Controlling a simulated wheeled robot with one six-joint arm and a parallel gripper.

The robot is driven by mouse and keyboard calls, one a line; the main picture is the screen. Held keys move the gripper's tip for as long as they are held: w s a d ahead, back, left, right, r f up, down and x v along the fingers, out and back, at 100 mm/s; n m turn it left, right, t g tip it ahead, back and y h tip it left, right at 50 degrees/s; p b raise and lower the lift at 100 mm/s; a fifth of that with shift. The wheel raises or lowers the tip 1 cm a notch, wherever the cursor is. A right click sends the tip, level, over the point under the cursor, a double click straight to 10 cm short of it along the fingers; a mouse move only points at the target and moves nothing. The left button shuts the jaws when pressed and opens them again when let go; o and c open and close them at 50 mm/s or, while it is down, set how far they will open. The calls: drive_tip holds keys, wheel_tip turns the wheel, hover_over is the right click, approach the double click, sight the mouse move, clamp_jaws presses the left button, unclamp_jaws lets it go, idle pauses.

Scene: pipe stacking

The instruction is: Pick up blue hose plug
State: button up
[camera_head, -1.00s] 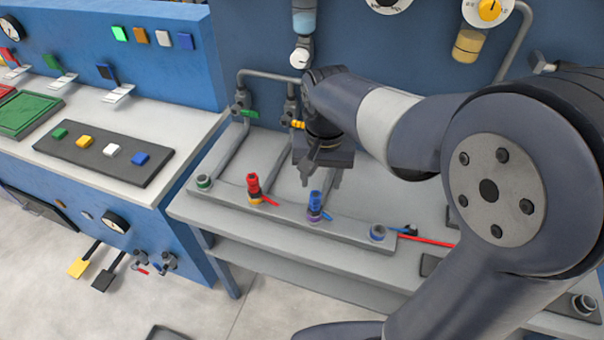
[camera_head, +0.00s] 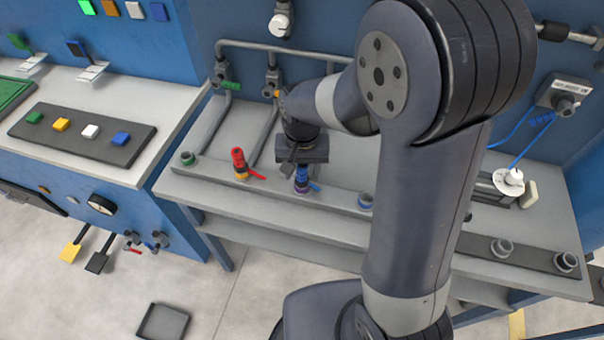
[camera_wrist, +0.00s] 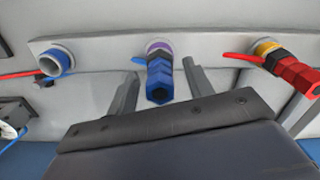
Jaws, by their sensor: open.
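The blue hose plug (camera_wrist: 159,80) stands on the purple-ringed port (camera_wrist: 158,47) of the grey pipe rail in the wrist view. Its blue lever points to the left there. In the head view the plug (camera_head: 302,180) shows just below my gripper (camera_head: 301,163), its top partly hidden by the gripper. In the wrist view my gripper (camera_wrist: 160,90) is open, with one finger on each side of the plug and a gap to both. The plug is not gripped.
A red hose plug (camera_head: 239,163) stands on the yellow-ringed port to the left. An empty blue-ringed port (camera_head: 365,201) is to the right, and an empty green-ringed port (camera_head: 188,158) is at the far left. Bent grey pipes (camera_head: 256,115) run behind the rail.

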drive_tip(key=shift+f, duration=0.25)
drive_tip(key=shift+c, duration=0.4)
clamp_jaws()
